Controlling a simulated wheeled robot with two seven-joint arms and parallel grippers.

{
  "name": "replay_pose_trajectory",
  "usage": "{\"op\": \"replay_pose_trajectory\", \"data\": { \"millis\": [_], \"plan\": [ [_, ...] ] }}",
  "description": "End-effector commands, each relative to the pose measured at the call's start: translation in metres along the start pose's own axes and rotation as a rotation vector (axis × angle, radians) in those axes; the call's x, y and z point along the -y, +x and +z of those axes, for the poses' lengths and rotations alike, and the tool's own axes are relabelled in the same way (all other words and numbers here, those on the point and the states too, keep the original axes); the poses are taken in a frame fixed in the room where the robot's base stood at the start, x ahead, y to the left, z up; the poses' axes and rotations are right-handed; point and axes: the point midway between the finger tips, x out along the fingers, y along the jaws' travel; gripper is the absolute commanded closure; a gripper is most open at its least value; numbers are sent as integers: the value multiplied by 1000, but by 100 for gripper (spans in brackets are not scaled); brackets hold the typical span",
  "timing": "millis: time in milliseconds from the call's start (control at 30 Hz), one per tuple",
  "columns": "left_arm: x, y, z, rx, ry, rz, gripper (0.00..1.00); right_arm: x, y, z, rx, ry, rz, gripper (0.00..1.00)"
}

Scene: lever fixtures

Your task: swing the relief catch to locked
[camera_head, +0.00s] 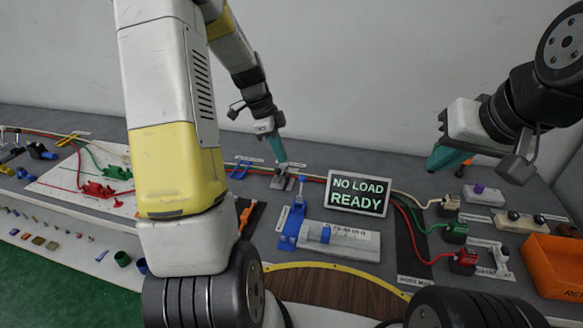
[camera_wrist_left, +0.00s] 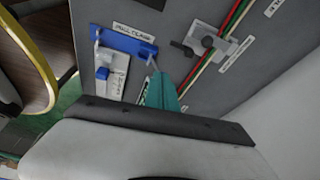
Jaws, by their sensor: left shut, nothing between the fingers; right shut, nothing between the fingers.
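A grey catch fixture (camera_head: 283,179) stands at the back of the bench, where the cables pass; I take it for the relief catch. Its small label is not legible. In the left wrist view it (camera_wrist_left: 204,43) has a dark lever piece at its left and straddles the red, green and white cables. My left gripper (camera_head: 280,158) is shut and empty, pointing down just above or behind this fixture; contact cannot be told. In the left wrist view its teal fingers (camera_wrist_left: 161,92) are below and left of the catch. My right gripper (camera_head: 445,158) is shut and empty, well to the right.
A blue and grey clamp fixture (camera_head: 325,236) stands in front, close to the left fingers in the left wrist view (camera_wrist_left: 126,44). A display (camera_head: 358,194) reads "NO LOAD READY". Coloured connector blocks (camera_head: 455,232) and an orange bin (camera_head: 553,266) are at the right.

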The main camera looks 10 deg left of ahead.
Motion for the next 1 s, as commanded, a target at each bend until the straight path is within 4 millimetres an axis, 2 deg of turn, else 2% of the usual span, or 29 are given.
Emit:
{"op": "replay_pose_trajectory", "data": {
  "millis": [33,200,633,733,1000],
  "plan": [
    [4,12,6,-8,33,17,100,0,0,0,0,0,0,100],
    [12,32,15,-26,120,41,100,0,0,0,0,0,0,100],
    [13,36,17,-30,141,45,100,0,0,0,0,0,0,100],
    [13,43,16,-30,140,46,100,0,0,0,0,0,0,100],
    [10,89,15,-30,140,49,100,0,0,0,0,0,0,100]
  ]
}}
